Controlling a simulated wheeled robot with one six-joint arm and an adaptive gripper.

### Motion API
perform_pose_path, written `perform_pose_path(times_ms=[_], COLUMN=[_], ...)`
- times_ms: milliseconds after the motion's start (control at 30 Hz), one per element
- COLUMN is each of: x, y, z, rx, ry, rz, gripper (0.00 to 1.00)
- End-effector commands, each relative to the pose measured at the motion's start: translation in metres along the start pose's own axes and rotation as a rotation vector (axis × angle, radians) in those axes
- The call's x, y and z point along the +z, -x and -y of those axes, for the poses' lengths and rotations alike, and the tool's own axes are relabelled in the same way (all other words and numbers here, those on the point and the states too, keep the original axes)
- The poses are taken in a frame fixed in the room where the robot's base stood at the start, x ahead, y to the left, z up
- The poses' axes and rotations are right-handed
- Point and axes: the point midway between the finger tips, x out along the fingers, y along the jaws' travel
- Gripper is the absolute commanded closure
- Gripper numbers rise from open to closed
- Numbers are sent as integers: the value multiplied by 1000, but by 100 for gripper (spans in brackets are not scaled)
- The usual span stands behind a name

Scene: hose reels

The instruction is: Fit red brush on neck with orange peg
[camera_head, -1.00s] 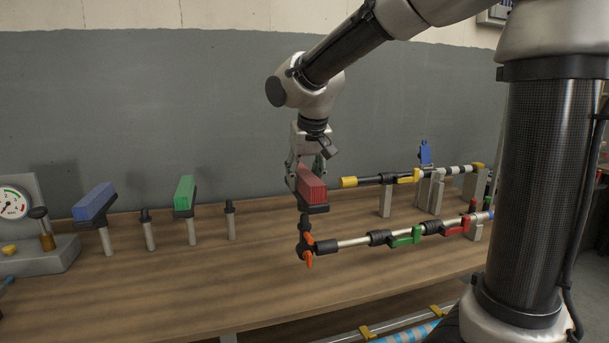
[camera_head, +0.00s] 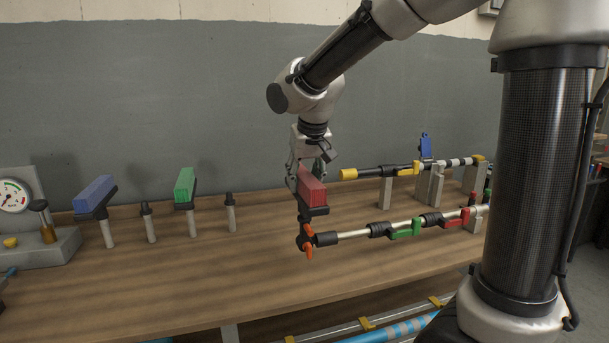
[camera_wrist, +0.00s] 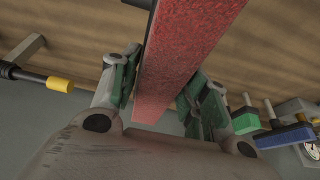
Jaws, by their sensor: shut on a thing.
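The red brush (camera_head: 311,188) is a red block on a black base. My gripper (camera_head: 306,176) is shut on it; the wrist view shows the red block (camera_wrist: 180,60) between the two green-padded fingers (camera_wrist: 160,92). The brush is right above the black neck (camera_head: 304,236) at the near left end of the lower pole. The orange peg (camera_head: 308,247) sticks out of that neck. The brush's underside meets or nearly meets the neck's top; I cannot tell whether it is seated.
The lower pole carries green (camera_head: 405,233) and red (camera_head: 458,218) clamps. Behind it is a yellow-ended pole (camera_head: 348,174) on grey blocks. Blue (camera_head: 94,194) and green (camera_head: 185,187) brushes stand on posts at left, beside a gauge (camera_head: 14,202). The front tabletop is clear.

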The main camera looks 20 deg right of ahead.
Motion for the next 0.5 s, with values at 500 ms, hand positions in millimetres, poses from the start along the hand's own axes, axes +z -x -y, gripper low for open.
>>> perform_pose_path(times_ms=[500], x=[5], y=[-12], z=[0], rx=[0], ry=[0], rz=[0], gripper=[87])
